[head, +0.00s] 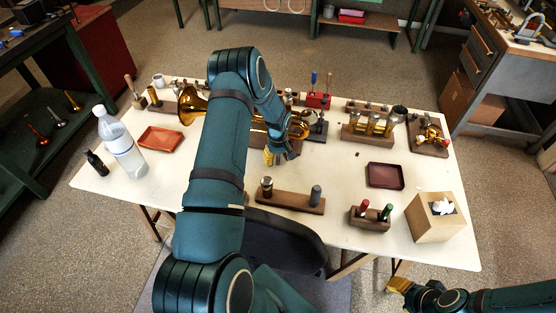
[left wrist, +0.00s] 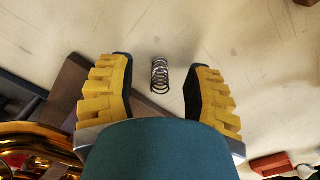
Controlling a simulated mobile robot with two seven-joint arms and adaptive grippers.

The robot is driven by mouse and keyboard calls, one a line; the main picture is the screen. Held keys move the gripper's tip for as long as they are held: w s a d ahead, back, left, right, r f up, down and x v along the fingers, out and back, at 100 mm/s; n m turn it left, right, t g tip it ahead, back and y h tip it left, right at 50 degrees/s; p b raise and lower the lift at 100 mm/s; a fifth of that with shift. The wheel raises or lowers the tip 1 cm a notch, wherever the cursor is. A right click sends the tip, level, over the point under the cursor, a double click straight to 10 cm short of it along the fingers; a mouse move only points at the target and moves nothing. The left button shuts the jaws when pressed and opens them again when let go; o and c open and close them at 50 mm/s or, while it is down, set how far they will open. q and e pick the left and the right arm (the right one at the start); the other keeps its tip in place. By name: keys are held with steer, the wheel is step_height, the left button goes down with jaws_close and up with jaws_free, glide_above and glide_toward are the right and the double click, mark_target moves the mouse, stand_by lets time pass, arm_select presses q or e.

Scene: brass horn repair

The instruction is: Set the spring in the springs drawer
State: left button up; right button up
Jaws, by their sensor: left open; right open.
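The spring (left wrist: 159,76), a small dark metal coil, is on the pale table top in the left wrist view. In that picture it appears between the two yellow fingers of my left gripper (left wrist: 160,90), with a gap on each side; I cannot tell the height gap. My left gripper (head: 279,156) is open, low over the middle of the table in the head view, partly hidden by my arm. The spring cannot be made out there. My right gripper (head: 400,286) is off the table's front right corner. I cannot make out a drawer marked for springs.
A brass horn (head: 190,104) lies along the back of the table (head: 225,180). A wooden block with two posts (head: 290,200), a dark red tray (head: 385,176), an orange tray (head: 160,139) and a tissue box (head: 428,222) stand around. A cabinet with drawers (head: 482,52) is at the far right.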

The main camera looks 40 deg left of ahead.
mark_target(278, 156)
arm_select(q)
steer(key=shift+f, duration=0.5)
jaws_close()
step_height(278, 156, up, 10)
steer(key=shift+r, duration=0.1)
stand_by(0.5)
